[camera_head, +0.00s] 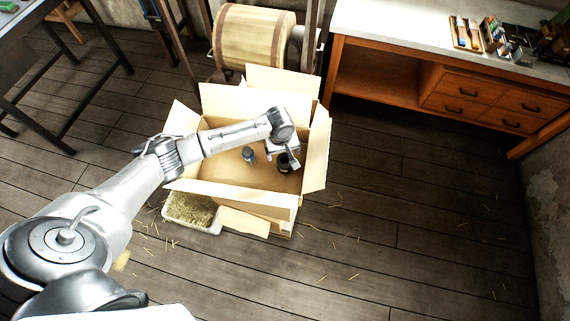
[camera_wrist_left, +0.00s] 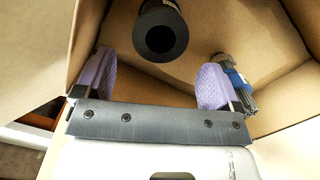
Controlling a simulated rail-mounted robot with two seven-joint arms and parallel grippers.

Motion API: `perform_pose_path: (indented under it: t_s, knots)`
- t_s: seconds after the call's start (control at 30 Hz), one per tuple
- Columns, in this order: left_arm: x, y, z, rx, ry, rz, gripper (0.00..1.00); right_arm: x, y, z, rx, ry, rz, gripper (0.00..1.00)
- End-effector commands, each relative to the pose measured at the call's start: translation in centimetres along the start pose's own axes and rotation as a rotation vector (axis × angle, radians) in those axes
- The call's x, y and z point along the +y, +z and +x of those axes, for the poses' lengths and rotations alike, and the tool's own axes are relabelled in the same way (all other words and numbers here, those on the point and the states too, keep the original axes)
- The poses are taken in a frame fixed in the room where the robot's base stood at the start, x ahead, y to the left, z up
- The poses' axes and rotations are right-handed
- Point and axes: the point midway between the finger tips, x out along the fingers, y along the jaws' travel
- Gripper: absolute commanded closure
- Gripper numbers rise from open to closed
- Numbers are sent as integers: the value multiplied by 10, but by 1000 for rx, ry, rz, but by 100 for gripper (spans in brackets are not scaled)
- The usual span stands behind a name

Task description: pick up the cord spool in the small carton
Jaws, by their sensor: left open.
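The small carton (camera_head: 240,190) stands open on the floor with its flaps spread. My left arm reaches over it from the left, and my left gripper (camera_head: 288,154) is down inside its right part. In the left wrist view the gripper (camera_wrist_left: 155,85) is open, its two purple pads apart with nothing between them. A black cylinder with a round hole in its end (camera_wrist_left: 160,35) lies just beyond the pads, in line with the gap; it looks like the cord spool, but I cannot be sure. A blue and grey item (camera_wrist_left: 236,78) lies to the right, near the right pad.
Cardboard walls surround the gripper closely. A tray of straw (camera_head: 193,211) sits at the carton's front left. A wooden barrel (camera_head: 250,38) is behind it. A workbench with drawers (camera_head: 470,95) stands at the back right. The floor on the right is clear apart from loose straw.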

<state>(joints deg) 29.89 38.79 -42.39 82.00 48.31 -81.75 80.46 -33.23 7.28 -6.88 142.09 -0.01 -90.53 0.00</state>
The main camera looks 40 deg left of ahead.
Motion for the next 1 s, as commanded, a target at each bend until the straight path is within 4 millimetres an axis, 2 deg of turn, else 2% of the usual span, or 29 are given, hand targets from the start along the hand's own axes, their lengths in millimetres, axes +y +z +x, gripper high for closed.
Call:
perform_pose_path:
  t_s: [0.1, 0.33, 0.7, 1.0]
  knots:
    - [0, 0, 12, 0, 0, -1, 11, 0, 1, 3, 0, 0, 0, 57]
    - [0, 0, 22, 0, -1, 0, 11, -1, 1, 5, 1, -2, 2, 57]
    - [1, 2, 65, 1, -1, 1, 11, -4, 4, 15, 2, -8, 10, 57]
    - [1, 2, 69, 1, 0, 1, 11, -4, 4, 15, 2, -8, 10, 57]
